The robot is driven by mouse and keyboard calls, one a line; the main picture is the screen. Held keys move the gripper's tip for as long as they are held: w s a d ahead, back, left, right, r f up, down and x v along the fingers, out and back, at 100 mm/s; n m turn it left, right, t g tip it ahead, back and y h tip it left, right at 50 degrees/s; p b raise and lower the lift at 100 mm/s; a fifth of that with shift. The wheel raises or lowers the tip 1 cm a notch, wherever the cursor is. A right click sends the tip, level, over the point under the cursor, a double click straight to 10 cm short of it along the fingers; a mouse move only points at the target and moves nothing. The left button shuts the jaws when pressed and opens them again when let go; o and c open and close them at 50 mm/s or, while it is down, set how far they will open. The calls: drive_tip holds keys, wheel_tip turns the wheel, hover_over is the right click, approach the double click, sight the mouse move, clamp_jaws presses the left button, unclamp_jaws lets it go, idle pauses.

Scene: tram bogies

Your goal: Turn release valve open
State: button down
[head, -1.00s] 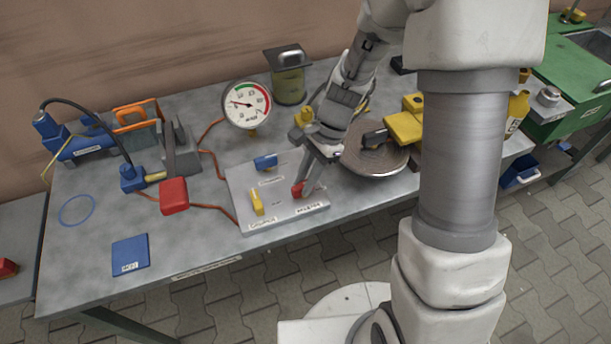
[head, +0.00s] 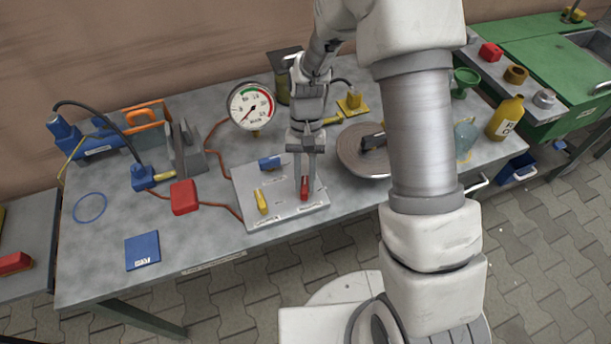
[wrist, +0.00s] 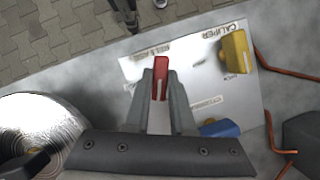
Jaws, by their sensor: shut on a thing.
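The red valve lever (head: 304,188) stands at the right front of a grey valve panel (head: 285,212) on the bench. My gripper (head: 304,182) reaches down from above, its fingers either side of this lever. In the wrist view the red lever (wrist: 161,78) sits between the two fingertips, and my gripper (wrist: 161,92) is shut on it. A yellow lever (head: 261,202) and a blue lever (head: 270,163) are on the same panel, clear of my fingers. The pressure gauge (head: 251,106) behind shows its needle pointing low left.
A round metal disc (head: 352,158) lies close right of the panel. A yellow bottle (head: 504,118) stands at the right. The bench's front left is mostly clear.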

drive_tip(key=shift+a+n+h+p, duration=0.15)
drive_tip(key=shift+n+h+p, duration=0.5)
drive_tip(key=shift+n, duration=1.65)
drive_tip(key=shift+h, duration=0.25)
drive_tip(key=c, duration=0.8)
unclamp_jaws()
drive_tip(key=shift+o, duration=0.2)
drive_tip(key=p+v, duration=0.1)
drive_tip(key=v, duration=1.6)
drive_tip(key=shift+r+p, duration=0.25)
drive_tip(key=shift+p, duration=0.05)
drive_tip(key=shift+s+a, duration=0.1)
